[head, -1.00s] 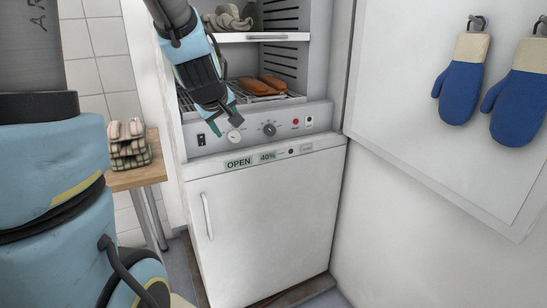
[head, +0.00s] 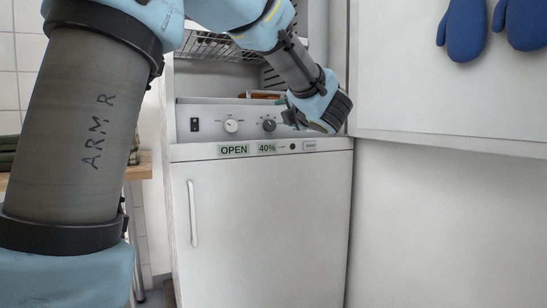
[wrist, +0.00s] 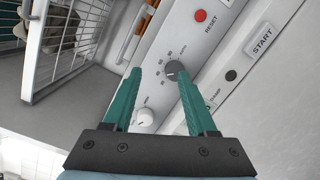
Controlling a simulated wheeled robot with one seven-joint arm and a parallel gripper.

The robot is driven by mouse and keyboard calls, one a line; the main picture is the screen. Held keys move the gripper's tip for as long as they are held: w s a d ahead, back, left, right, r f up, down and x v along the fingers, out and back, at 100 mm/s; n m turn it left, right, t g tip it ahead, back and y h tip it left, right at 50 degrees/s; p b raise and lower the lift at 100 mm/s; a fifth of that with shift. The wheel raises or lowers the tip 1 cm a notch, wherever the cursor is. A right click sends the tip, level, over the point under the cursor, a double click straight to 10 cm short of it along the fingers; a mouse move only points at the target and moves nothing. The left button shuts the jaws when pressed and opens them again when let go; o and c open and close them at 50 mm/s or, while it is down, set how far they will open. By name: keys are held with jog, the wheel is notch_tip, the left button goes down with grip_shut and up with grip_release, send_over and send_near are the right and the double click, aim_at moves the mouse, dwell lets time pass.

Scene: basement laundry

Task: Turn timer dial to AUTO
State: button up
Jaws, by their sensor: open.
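A dark round dial (head: 269,125) with a ring of marks sits on the grey control panel of the white cabinet; I take it for the timer dial. In the wrist view the dark dial (wrist: 172,70) lies near the right fingertip, between the two green fingers. The small lettering around it is too blurred to read surely, and its pointer is unclear. My gripper (wrist: 160,72) is open and empty; whether a finger touches the dial I cannot tell. In the head view my gripper (head: 287,109) is in front of the panel, just right of the dial, hiding the panel's right part.
A white knob (head: 231,126) and a black switch (head: 195,125) are left of the dial. A red RESET button (wrist: 199,15) and a START button (wrist: 262,38) show in the wrist view. A wire rack (head: 205,45) is above the panel. Blue mitts (head: 465,28) hang right.

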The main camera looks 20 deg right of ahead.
aim_at(271, 126)
jog(key=s+f+n+y+b, duration=0.2)
jog(key=s+f+n+b, duration=0.1)
jog(key=f+n+b, duration=0.1)
jog(key=shift+n, duration=0.3)
jog(key=w, duration=0.3)
jog(key=w+b, duration=0.1)
jog(key=w, duration=0.3)
jog(key=w+a+b, duration=0.1)
jog(key=w, duration=0.2)
jog(key=shift+w, duration=0.15)
jog(key=shift+c, duration=0.4)
jog(key=shift+a, duration=0.1)
grip_shut()
